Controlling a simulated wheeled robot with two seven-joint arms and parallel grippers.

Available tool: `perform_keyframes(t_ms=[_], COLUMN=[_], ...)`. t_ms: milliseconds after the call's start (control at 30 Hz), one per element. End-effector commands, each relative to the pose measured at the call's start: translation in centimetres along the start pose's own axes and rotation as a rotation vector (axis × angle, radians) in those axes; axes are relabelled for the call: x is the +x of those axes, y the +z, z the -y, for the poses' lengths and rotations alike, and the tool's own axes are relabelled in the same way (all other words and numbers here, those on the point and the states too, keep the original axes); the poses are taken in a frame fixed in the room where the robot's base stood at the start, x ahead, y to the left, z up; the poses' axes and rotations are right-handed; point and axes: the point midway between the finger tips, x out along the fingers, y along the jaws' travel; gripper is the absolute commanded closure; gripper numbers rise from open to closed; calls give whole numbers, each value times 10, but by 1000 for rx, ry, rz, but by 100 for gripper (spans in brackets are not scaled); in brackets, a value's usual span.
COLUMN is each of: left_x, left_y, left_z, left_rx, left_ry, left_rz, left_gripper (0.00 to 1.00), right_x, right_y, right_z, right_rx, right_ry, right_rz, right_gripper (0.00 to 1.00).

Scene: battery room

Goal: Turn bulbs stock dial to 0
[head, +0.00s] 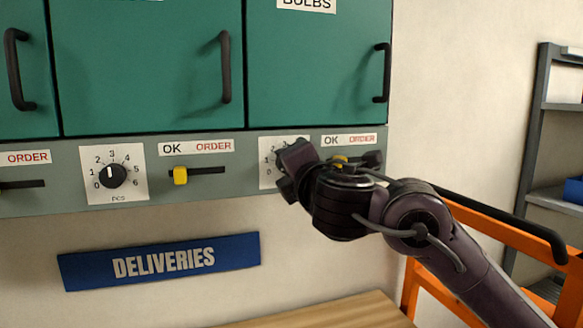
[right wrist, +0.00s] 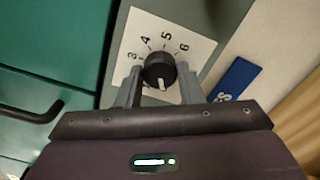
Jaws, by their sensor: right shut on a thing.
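The bulbs stock dial is a black knob (right wrist: 159,70) on a white scale plate (head: 266,172) under the green cabinet door labelled BULBS (head: 307,4). In the head view my right gripper (head: 287,172) covers the knob. In the right wrist view the fingers of my right gripper (right wrist: 160,92) are shut on the knob, one on each side. The knob's white pointer mark faces the gripper body, away from the visible numerals 3 to 6. The numerals on that side are hidden, so the exact reading cannot be read. My left gripper is out of view.
A neighbouring dial (head: 113,176) points at about 3. A yellow slider (head: 180,176) sits on its OK side; another yellow slider (head: 338,162) is partly behind my right arm. A blue DELIVERIES sign (head: 160,261) hangs below. An orange frame (head: 480,215) stands at right.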

Motion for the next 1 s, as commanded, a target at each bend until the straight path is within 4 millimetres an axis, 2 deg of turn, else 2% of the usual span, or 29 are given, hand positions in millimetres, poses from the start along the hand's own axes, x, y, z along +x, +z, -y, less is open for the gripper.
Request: perform_keyframes(t_ms=[100, 133, 267, 633, 800, 1000], left_x=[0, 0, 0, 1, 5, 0], left_y=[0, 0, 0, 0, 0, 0], left_z=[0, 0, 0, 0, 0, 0], left_rx=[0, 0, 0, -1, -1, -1], left_ry=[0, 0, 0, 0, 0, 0], left_rz=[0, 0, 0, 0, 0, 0], left_gripper=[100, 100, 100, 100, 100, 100], right_x=[0, 0, 0, -5, -30, -60], right_y=[-2, -2, -1, -2, -2, -2], right_z=[2, 2, 2, 1, 1, -1], right_rx=[-6, -6, -4, -2, -1, -1], right_ry=[-4, -4, -3, -1, 2, 0], right_rz=[-3, -3, -2, -3, -3, -5], right_gripper=[89, 62, 45, 45, 45, 45])
